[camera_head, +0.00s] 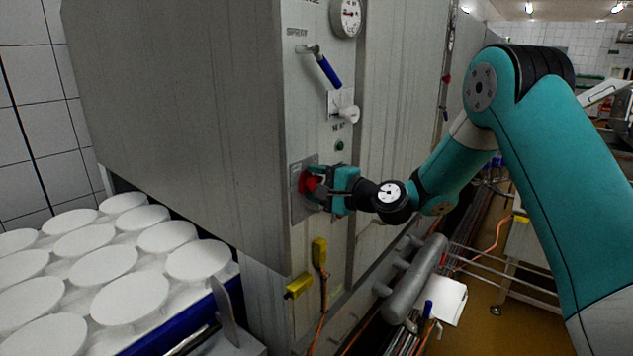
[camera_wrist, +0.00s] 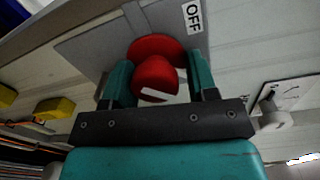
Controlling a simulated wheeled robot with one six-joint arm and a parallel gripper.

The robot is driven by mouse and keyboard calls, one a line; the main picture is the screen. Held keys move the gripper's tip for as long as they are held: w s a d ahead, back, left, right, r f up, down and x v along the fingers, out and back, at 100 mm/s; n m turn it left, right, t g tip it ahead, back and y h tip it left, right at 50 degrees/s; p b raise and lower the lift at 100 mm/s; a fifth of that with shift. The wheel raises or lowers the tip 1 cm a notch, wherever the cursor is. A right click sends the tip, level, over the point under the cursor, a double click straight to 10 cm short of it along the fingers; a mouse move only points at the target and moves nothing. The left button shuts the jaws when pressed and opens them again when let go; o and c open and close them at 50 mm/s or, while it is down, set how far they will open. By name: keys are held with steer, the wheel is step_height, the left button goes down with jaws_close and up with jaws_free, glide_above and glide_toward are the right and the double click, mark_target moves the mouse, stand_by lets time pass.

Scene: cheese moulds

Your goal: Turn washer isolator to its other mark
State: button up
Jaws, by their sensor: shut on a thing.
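The washer isolator is a red rotary knob (camera_head: 308,182) on a grey plate on the narrow front panel of the machine. In the wrist view the red knob (camera_wrist: 155,75) sits between the two teal fingers, with a white mark on its face. An OFF label (camera_wrist: 194,15) is on the plate at the upper right of the knob there. My gripper (camera_head: 320,186) reaches in from the right in the head view and is shut on the knob. In the wrist view my gripper (camera_wrist: 160,85) has a finger on each side of it. Any other mark is hidden or unreadable.
Above the knob are a blue-handled lever (camera_head: 328,70), a white switch (camera_head: 345,108) and a gauge (camera_head: 346,17). Yellow plugs (camera_head: 300,286) with orange cables are below. White moulds (camera_head: 130,297) fill a tray at left. A grey cylinder (camera_head: 416,280) lies below my arm.

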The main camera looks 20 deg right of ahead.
steer(key=shift+s+f, duration=0.1)
steer(key=shift+f, duration=0.45)
steer(key=o, duration=0.8)
steer(key=shift+c, duration=0.2)
steer(key=shift+r, duration=0.1)
steer(key=shift+r, duration=0.15)
steer(key=b+v, duration=0.7)
steer(key=v, duration=1)
steer(key=shift+b, duration=0.3)
steer(key=shift+s+d+r, duration=0.1)
